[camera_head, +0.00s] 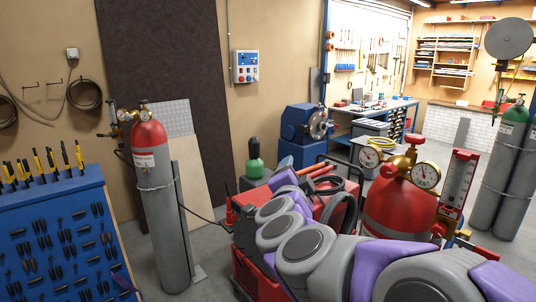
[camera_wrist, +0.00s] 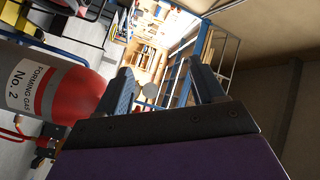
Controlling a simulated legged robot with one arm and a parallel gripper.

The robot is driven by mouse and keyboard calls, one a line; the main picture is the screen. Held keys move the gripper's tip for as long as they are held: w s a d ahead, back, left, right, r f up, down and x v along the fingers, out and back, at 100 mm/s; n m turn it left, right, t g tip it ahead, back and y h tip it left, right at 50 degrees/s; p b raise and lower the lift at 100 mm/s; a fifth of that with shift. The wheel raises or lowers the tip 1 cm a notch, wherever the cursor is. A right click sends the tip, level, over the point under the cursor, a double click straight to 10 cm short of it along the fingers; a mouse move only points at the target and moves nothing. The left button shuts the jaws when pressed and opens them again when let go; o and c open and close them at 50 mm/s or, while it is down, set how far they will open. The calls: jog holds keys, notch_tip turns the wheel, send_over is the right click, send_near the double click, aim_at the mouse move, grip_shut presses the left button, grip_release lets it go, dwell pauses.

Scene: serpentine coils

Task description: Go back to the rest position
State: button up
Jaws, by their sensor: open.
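My arm, with purple and grey links, reaches from the lower right to the middle of the head view. My gripper's tips cannot be made out there. In the wrist view my gripper (camera_wrist: 160,70) is open, its two dark fingers wide apart with nothing between them. A cylinder with a red shoulder and a "FORMING GAS No. 2" label (camera_wrist: 72,95) lies across the left of the wrist view, beside the left finger; whether they touch is unclear.
A red-topped grey cylinder (camera_head: 160,210) stands left, beside a blue tool rack (camera_head: 65,240). A red cylinder with gauges (camera_head: 395,205) is close behind my arm. Grey cylinders (camera_head: 500,180) stand far right. A red cart (camera_head: 255,275) is partly hidden by my arm.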

jog(key=s+a+f+n+g+y+b, duration=0.2)
jog(key=s+a+f+n+g+y, duration=0.1)
jog(key=s+a+f+n+y, duration=0.4)
jog(key=s+a+f+n+g+y+b, duration=0.1)
jog(key=s+f+n+g+y+b, duration=0.1)
jog(key=s+f+n+g, duration=0.55)
jog(key=s+d+f+g+h, duration=0.1)
jog(key=s+d+f+g, duration=0.2)
jog(key=s, duration=0.6)
jog(key=s+d+f+g+h+b, duration=0.1)
jog(key=s+d+f+g+h, duration=0.1)
jog(key=s+d+f, duration=0.4)
jog(key=s+d+f+g+h+b, duration=0.1)
jog(key=s+d+f+g+h, duration=0.1)
jog(key=s+d+f, duration=0.3)
jog(key=s+f+m+g, duration=0.1)
jog(key=s+f, duration=0.3)
jog(key=s, duration=0.4)
jog(key=shift+d+f+g, duration=0.2)
jog(key=shift+d+g, duration=0.15)
jog(key=shift+c, duration=0.4)
dwell(1.3)
